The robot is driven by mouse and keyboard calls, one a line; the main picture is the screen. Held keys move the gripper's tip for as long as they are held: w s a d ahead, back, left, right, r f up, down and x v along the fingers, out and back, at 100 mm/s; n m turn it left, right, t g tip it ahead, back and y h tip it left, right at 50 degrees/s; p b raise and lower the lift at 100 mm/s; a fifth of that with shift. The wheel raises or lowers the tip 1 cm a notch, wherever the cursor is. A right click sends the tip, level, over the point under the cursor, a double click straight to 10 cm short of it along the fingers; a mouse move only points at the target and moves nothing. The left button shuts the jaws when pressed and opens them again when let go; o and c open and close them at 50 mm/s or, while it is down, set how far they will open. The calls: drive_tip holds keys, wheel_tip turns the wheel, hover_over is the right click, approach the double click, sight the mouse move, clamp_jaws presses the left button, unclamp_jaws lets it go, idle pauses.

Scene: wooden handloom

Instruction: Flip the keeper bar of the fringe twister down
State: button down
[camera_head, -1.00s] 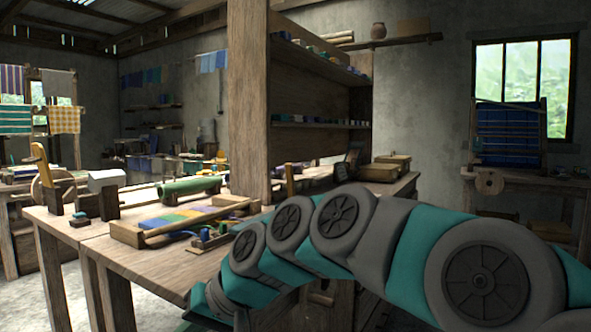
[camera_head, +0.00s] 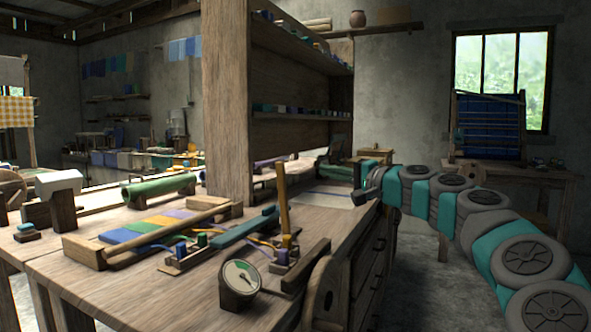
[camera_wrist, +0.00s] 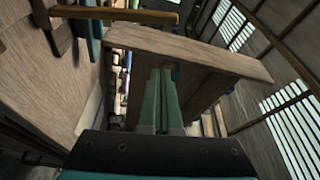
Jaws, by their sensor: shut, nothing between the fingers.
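The fringe twister appears to be the low wooden device (camera_head: 190,253) near the front of the workbench, with small blue and green parts and yarns. An upright wooden bar (camera_head: 284,212) stands at its right end, seemingly the keeper bar, raised. A teal bar (camera_head: 243,230) lies slanted beside it. My gripper (camera_head: 364,194) is right of and beyond the device, apart from it, at the bench's right side. In the wrist view my gripper's green fingers (camera_wrist: 160,100) are together and empty. A wooden rod (camera_wrist: 115,14) crosses the top there; I cannot tell if it is the keeper bar.
A round dial gauge (camera_head: 239,281) and a wooden wheel (camera_head: 322,290) stand at the bench's front right. A thick post (camera_head: 227,100) with shelves rises behind. A striped woven piece (camera_head: 150,231) and a green roll (camera_head: 158,189) lie left. A wooden board (camera_wrist: 190,50) is close beyond my fingers.

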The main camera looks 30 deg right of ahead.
idle(0.3)
drive_tip(key=w+a+p, duration=0.1)
drive_tip(key=w+a, duration=0.5)
drive_tip(key=w, duration=0.1)
drive_tip(key=shift+a+p, duration=0.25)
drive_tip(key=shift+p, duration=0.1)
idle(0.6)
drive_tip(key=shift+a+f, duration=0.1)
drive_tip(key=shift+f, duration=0.05)
